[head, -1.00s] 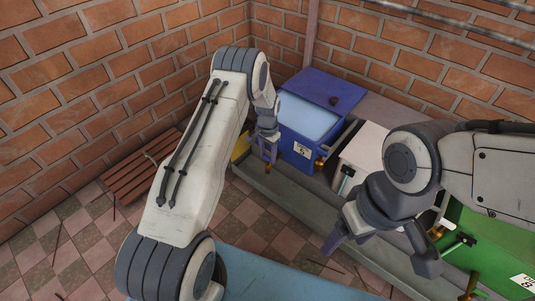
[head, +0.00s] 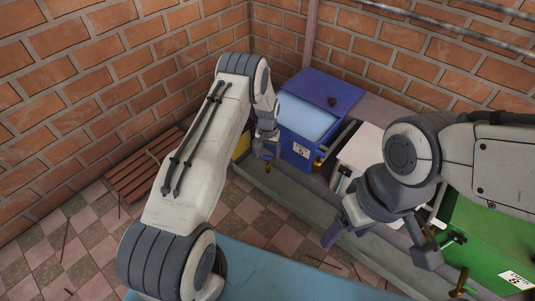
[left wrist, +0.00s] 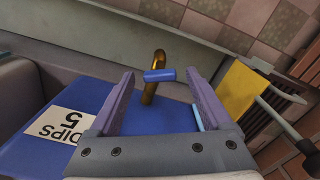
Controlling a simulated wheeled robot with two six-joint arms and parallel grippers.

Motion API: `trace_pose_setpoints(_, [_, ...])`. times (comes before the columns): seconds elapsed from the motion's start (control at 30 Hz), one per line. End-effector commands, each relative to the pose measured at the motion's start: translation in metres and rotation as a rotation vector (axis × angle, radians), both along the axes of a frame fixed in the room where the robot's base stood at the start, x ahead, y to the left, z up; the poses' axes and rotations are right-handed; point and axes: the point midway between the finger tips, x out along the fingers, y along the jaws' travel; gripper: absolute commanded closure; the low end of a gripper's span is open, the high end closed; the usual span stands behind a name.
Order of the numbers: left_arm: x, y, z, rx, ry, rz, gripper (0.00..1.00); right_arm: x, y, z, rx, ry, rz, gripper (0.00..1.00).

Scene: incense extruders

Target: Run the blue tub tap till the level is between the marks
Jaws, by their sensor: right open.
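The blue tub (head: 297,145) stands by the wall, its open top showing a pale blue surface. It also shows in the left wrist view (left wrist: 40,150), with a white label reading "DIPS 5". A brass tap with a blue handle (left wrist: 160,75) sticks out from its front. My left gripper (head: 266,156) is at the tub's front; in the wrist view its open fingers (left wrist: 159,78) stand either side of the tap, apparently not touching the handle. A light blue strip (left wrist: 197,117) lies beside one finger; no marks are readable. My right gripper (head: 380,248) is open and empty, away from the tub.
A white tub (head: 357,149) stands right of the blue one, and a green tub (head: 485,235) is further right. A yellow piece (left wrist: 243,92) is close beside my left gripper. A grey trough edge (head: 300,208) runs along the front. A wooden pallet (head: 146,167) lies left.

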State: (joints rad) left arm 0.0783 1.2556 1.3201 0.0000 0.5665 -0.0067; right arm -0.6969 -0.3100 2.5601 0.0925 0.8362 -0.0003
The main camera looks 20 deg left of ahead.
Motion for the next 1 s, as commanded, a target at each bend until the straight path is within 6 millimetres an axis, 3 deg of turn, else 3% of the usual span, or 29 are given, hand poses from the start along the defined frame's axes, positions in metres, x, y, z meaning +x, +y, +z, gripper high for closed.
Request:
trace_pose_setpoints(0.27, [0.001,0.0,0.009,0.0,-0.002,-0.001,0.18,0.0,0.0,0.006,0.0,0.0,0.0,0.29])
trace_pose_setpoints(0.7, [0.0,0.0,0.09,0.0,-0.001,0.0,0.18,0.0,0.0,0.048,0.0,0.0,0.0,0.29])
trace_pose_setpoints(1.0, [0.0,0.0,0.105,0.0,0.0,0.0,0.18,0.0,0.0,0.054,0.0,0.0,0.0,0.29])
